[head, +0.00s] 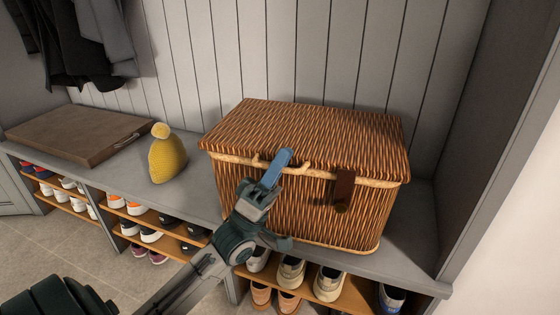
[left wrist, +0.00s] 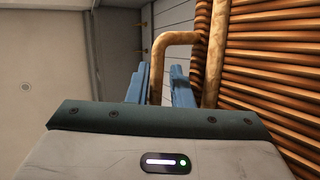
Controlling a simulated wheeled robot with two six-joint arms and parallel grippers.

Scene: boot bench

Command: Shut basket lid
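The wicker basket (head: 300,215) stands on the bench in the head view. Its woven lid (head: 310,135) lies over the top, with a pale rim showing beneath its front edge. A dark leather strap (head: 343,190) hangs at the front. My left gripper (head: 278,165) is at the basket's front, just under the lid edge. A tan looped handle (left wrist: 178,38) shows in the left wrist view, one leg between my blue fingers; whether they press on it is unclear. Part of this handle is hidden behind the fingers in the head view. My right gripper is not in view.
A yellow knitted object (head: 167,158) and a flat brown wooden box (head: 80,134) stand on the grey bench (head: 205,190), left of the basket. Shoes (head: 290,272) fill the shelves below. A tall side panel (head: 475,130) rises close to the right.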

